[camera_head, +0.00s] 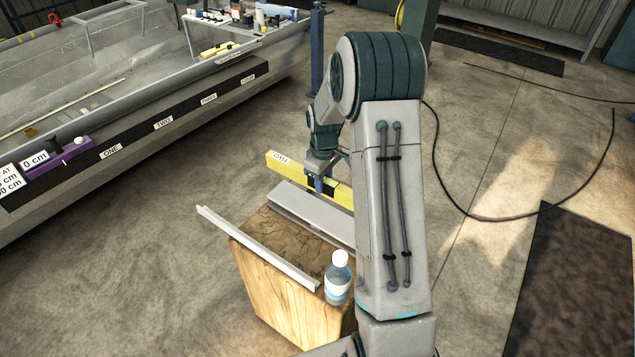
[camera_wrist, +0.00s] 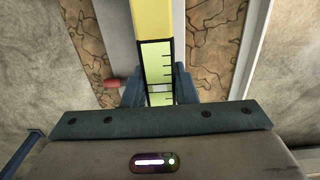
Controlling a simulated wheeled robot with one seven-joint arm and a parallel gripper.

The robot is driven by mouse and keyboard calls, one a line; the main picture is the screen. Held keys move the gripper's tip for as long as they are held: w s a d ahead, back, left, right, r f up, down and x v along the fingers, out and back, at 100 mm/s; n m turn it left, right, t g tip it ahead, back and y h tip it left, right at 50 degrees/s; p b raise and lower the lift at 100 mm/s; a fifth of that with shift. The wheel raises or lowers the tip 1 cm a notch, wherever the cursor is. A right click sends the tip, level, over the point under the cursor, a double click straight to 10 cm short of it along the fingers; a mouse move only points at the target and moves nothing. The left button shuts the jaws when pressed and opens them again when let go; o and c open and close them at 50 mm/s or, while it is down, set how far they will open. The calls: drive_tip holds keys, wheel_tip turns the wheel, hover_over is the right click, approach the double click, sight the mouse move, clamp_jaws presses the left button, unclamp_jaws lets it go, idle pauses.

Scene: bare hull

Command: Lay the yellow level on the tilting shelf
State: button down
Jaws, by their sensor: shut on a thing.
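The yellow level (camera_head: 281,164) is a long bar with a label near its left end. My gripper (camera_head: 322,184) is shut on it around the middle, from above. In the wrist view the level (camera_wrist: 153,18) runs away from me between the two fingers (camera_wrist: 159,88), its pale green vial window between them. The level is over or beside a grey metal piece (camera_head: 306,212) on a wooden block (camera_head: 282,233); I cannot tell whether they touch. My arm hides its right end. I cannot tell for sure which surface is the tilting shelf.
A pale metal rail (camera_head: 255,247) lies along the block's left edge. A bottle (camera_head: 337,282) stands at its front corner. The metal hull (camera_head: 140,62) at left has a black strip (camera_head: 185,113) labelled ONE to FOUR. Small items crowd a bench (camera_head: 235,30) there. A cable (camera_head: 437,165) lies on the floor.

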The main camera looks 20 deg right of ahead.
drive_tip(key=shift+f, duration=0.15)
idle(0.3)
drive_tip(key=shift+f+b, duration=3.35)
drive_tip(key=shift+f, duration=1.25)
drive_tip(key=c, duration=1.1)
unclamp_jaws()
wheel_tip(320, 180, up, 13)
drive_tip(key=shift+r+p, duration=0.1)
drive_tip(key=shift+p, duration=0.4)
drive_tip(key=shift+r, duration=0.3)
